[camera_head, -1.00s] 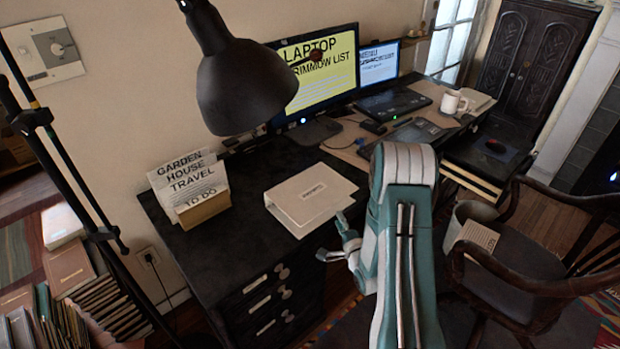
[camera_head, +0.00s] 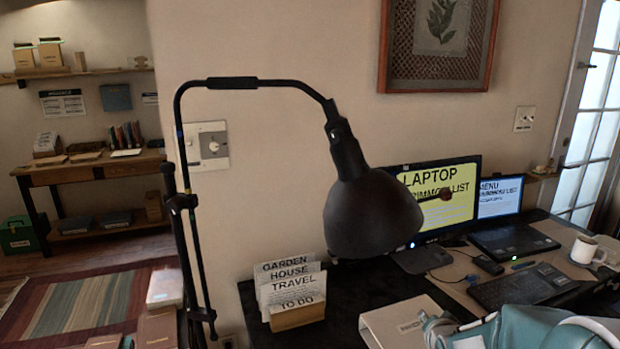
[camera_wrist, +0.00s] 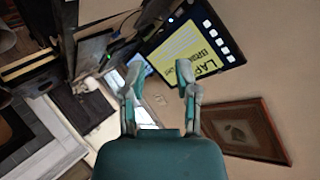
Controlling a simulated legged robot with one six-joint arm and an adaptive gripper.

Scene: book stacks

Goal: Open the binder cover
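The cream binder (camera_head: 385,322) lies on the black desk at the bottom of the head view. Its lower part is cut off by the frame edge, and my arm overlaps its right side in the picture. The visible part of its cover lies flat. My gripper (camera_wrist: 160,80) is open in the wrist view, its two pale fingers apart with nothing between them. The wrist view looks across the desk at a slant, with the yellow laptop-list screen behind the fingers. I cannot pick out the binder for certain there.
A black desk lamp (camera_head: 360,215) hangs over the desk behind the binder. A card holder (camera_head: 298,315) stands at the desk's left. Two screens, a keyboard (camera_head: 520,287) and a white mug (camera_head: 588,252) are at the right. A framed picture (camera_head: 440,45) hangs above.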

